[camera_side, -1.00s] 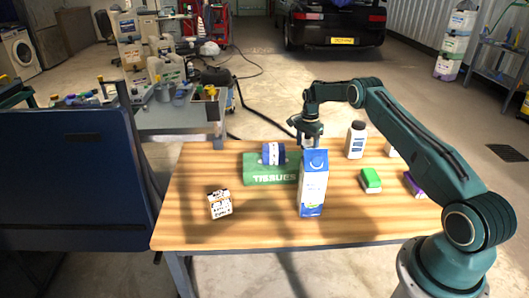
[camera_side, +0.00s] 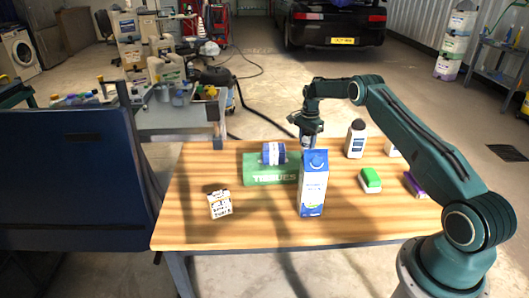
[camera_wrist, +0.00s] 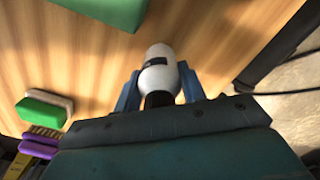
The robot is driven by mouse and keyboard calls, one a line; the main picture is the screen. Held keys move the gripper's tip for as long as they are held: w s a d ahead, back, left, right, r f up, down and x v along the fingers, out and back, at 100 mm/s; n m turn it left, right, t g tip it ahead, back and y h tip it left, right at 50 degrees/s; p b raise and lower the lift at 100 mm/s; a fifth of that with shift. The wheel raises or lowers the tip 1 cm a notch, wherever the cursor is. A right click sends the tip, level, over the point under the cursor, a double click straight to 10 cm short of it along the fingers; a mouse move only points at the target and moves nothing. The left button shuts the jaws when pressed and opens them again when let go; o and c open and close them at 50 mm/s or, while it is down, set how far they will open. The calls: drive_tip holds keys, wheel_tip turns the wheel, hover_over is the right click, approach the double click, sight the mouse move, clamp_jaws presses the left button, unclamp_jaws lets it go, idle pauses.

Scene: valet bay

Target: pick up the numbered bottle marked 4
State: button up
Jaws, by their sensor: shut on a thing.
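My gripper (camera_wrist: 160,90) is shut on a white bottle (camera_wrist: 158,56) with a black cap. The blue fingers stand on either side of it in the wrist view. A dark mark shows on its white side, but I cannot read a number. In the side view my gripper (camera_side: 308,140) is behind the milk carton (camera_side: 313,185), which hides the lower part of what it holds. Another white bottle (camera_side: 355,142) with a dark cap stands upright on the table, to the right of my gripper; its label is too small to read.
A green tissue box (camera_side: 268,176) lies left of the carton, with a blue-and-white roll (camera_side: 273,153) at it. A green brush (camera_side: 371,178) and a purple brush (camera_side: 415,186) lie right. A small printed box (camera_side: 220,204) stands front left. The front of the wooden table (camera_side: 270,230) is clear.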

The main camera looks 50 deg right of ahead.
wheel_tip(320, 180, up, 19)
idle(0.5)
drive_tip(key=shift+a+f, duration=0.1)
idle(0.4)
